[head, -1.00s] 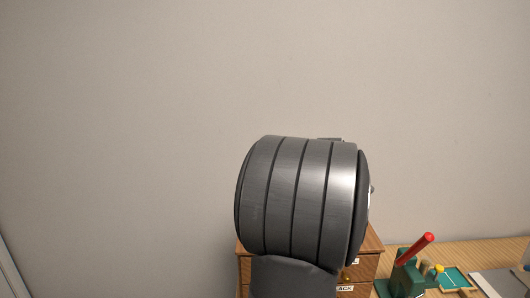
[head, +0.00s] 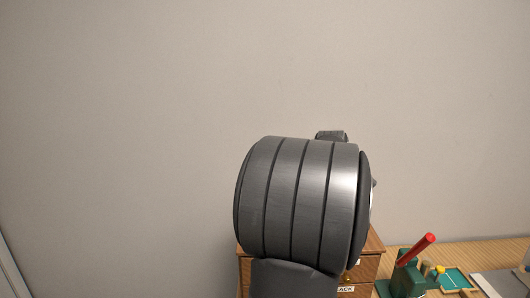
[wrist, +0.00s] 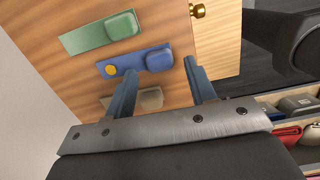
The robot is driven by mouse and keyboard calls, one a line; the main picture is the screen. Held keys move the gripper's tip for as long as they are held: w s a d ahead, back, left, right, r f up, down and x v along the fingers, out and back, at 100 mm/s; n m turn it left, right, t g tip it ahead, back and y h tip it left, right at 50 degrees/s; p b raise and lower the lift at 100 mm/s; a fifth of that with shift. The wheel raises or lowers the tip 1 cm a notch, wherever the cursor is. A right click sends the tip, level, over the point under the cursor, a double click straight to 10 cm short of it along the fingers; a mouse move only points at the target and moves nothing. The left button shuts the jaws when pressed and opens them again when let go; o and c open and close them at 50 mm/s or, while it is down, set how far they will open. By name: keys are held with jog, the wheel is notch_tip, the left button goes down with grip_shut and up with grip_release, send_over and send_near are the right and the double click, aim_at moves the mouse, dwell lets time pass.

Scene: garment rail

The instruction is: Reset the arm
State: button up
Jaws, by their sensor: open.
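My gripper (wrist: 159,68) shows in the wrist view with its two blue-grey fingers apart and nothing between them. In the head view my large grey arm joint fills the middle, and the gripper is hidden there.
A wooden cabinet (head: 360,268) with labelled drawers stands behind my arm. To its right a red rod (head: 416,249) leans from a green block (head: 404,276) on a wooden table (head: 480,254). A brass knob (wrist: 198,10) and compartments with folded red cloth (wrist: 287,136) show in the wrist view.

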jog(key=shift+f, duration=0.95)
notch_tip(320, 180, up, 12)
jog(key=a, duration=0.1)
jog(key=f, duration=0.8)
jog(key=d+f, duration=0.1)
jog(key=f, duration=0.3)
jog(key=shift+f, duration=0.3)
jog(key=r, duration=0.4)
jog(key=shift+s+d+r, duration=0.15)
jog(key=shift+d+r, duration=0.05)
jog(key=shift+r, duration=0.15)
jog(key=s+d+r, duration=0.7)
jog(key=s, duration=0.2)
jog(key=d+f+m, duration=0.4)
jog(key=m, duration=0.7)
jog(key=w+d+f+m+g, duration=0.1)
jog(key=d+f+m, duration=0.3)
jog(key=m, duration=0.7)
jog(key=shift+w+d+f+g, duration=0.3)
jog(key=shift+d+f, duration=0.1)
jog(key=shift+d, duration=0.25)
